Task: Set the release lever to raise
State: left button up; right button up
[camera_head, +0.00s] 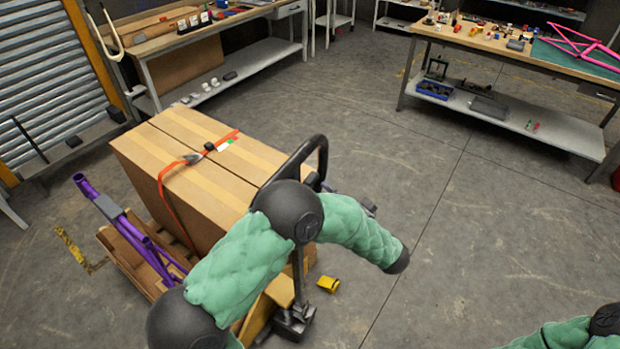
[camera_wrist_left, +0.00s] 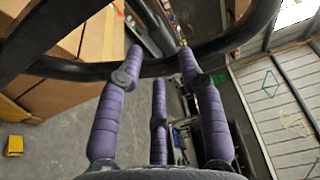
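A black loop handle (camera_head: 312,158) of the pallet jack rises in front of a big cardboard box. In the left wrist view its dark bar (camera_wrist_left: 82,68) crosses close to my left gripper (camera_wrist_left: 161,56). The purple fingers are spread apart, with tips at the bar; I cannot tell whether they touch it. In the head view my green left arm hides most of that gripper and the lower handle. I cannot make out the release lever or its setting. My right gripper is out of view; only part of its arm shows at bottom right.
The strapped cardboard box (camera_head: 195,158) and a purple frame (camera_head: 130,232) stand at left. A yellow item (camera_head: 328,284) lies on the floor by the jack. A workbench (camera_head: 500,45) with a pink frame stands at back right. The floor at centre right is clear.

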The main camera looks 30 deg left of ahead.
aim_at(311, 180)
pick_arm(q)
jog(key=x, duration=0.7)
jog(key=shift+a, duration=0.25)
grip_shut()
